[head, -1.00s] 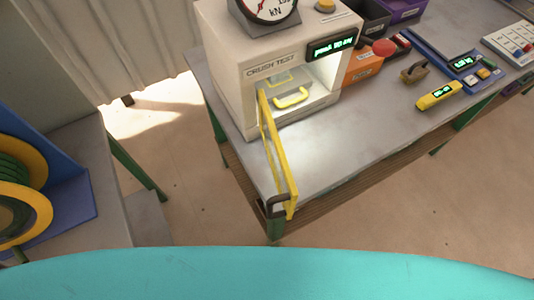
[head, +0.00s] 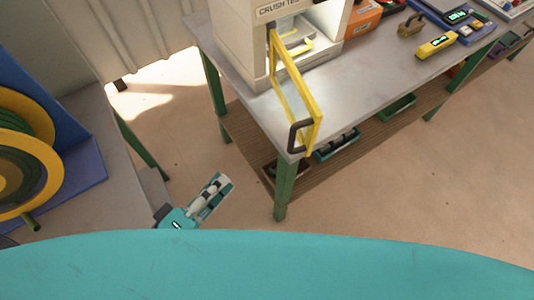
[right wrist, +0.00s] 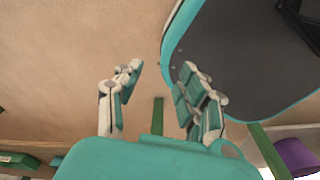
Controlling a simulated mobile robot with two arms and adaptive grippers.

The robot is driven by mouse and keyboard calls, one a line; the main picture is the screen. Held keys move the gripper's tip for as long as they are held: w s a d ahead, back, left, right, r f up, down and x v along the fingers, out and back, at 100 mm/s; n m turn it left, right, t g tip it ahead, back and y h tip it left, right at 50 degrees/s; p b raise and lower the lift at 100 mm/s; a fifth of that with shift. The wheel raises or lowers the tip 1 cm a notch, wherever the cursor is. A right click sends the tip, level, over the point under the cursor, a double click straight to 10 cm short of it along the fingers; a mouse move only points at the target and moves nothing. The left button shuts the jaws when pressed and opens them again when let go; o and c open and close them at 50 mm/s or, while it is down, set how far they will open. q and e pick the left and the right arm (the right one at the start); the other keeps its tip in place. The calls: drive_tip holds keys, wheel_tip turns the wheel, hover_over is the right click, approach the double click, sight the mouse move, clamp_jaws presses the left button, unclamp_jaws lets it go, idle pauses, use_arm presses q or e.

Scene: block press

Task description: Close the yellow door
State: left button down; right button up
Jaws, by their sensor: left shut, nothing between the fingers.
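The yellow door (head: 316,118) stands wide open on the white crush-test press (head: 250,52) in the head view. It is hinged at the press's left front side and swings out over the bench front, with a dark handle (head: 295,136) at its free end. My left gripper (head: 224,188) is shut and empty, low and left of the door, clear of the handle and the bench. My right gripper (right wrist: 161,68) shows in the right wrist view, its fingers apart with nothing between them, above bare floor. The door does not show in that view.
The metal bench (head: 375,65) has green legs and a lower wooden shelf with bins. A yellow device (head: 437,45) and a brush (head: 411,25) lie on it. A reel (head: 28,150) stands on a table at left. Floor between them is open.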

use_arm(q)
wheel_tip(320, 180, up, 4)
drive_tip(key=s+n, duration=0.2)
drive_tip(key=s+d+p+x, duration=0.1)
drive_tip(key=p+x, duration=0.4)
drive_tip(key=x, duration=0.8)
drive_tip(key=shift+d+r+t+p, duration=0.3)
drive_tip(key=shift+d+r+p, duration=0.1)
drive_tip(key=shift+d, duration=0.25)
use_arm(e)
drive_tip(key=r, duration=0.1)
drive_tip(key=s+r, duration=0.1)
drive_tip(key=r, duration=0.3)
drive_tip(key=shift+s+r, duration=0.15)
drive_tip(key=shift+s, duration=0.15)
